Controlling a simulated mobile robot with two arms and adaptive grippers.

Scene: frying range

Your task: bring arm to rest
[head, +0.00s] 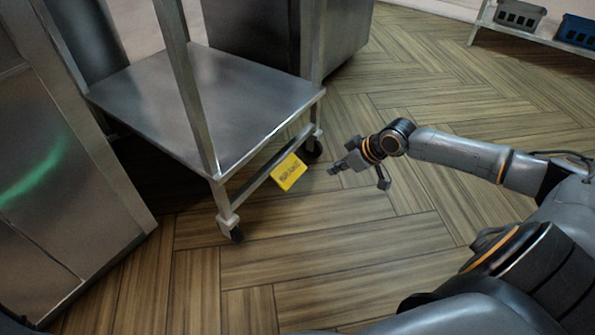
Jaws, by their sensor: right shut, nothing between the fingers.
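My right arm comes in from the right side of the head view and reaches left over the wood floor. Its gripper (334,170) is shut and empty, with its fingertips pointing left. My left gripper does not show.
The steel cart (215,95) stands on casters at the upper left. A steel cabinet (60,190) fills the left edge. A low shelf (540,38) with a grey basket (519,14) and a blue basket (578,30) is at the upper right. The wood floor (330,245) in front is clear.

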